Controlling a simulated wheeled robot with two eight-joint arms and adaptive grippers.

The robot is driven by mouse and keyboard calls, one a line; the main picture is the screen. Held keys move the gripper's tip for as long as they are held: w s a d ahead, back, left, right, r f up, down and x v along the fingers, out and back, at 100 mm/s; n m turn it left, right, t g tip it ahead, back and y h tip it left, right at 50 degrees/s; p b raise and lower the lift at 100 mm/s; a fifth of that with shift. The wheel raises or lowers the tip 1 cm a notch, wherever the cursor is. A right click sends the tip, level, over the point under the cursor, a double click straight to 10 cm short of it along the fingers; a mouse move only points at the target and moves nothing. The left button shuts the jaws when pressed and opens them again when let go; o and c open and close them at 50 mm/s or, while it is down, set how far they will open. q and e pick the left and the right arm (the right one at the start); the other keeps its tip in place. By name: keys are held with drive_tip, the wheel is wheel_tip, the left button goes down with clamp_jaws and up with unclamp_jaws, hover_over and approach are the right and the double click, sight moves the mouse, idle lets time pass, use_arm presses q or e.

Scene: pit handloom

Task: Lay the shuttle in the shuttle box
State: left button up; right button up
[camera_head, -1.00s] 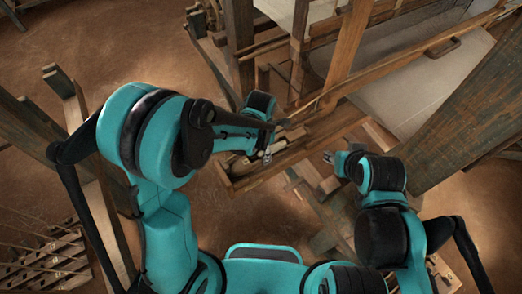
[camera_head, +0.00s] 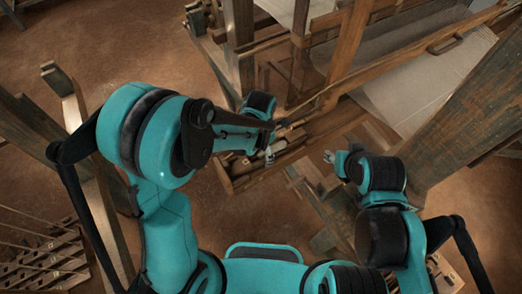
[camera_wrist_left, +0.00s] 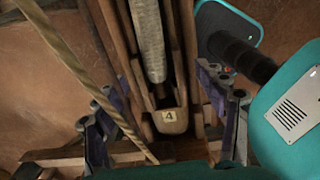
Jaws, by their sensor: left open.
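I cannot tell whether this trough is the shuttle box. My right gripper (camera_head: 330,157) is right of the trough; its jaw opening is too small to read.
Loom posts (camera_head: 347,40) and a long beam (camera_head: 415,62) stand behind the grippers. Pale cloth (camera_head: 415,90) stretches at the right, beside a large dark board (camera_head: 460,125). A cord (camera_wrist_left: 85,75) slants across the left wrist view. Bare floor (camera_head: 270,215) shows in front.

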use_arm(q)
wheel_tip(320, 180, up, 8)
drive_tip(key=p, duration=0.5)
drive_tip(key=shift+s, duration=0.1)
idle(0.7)
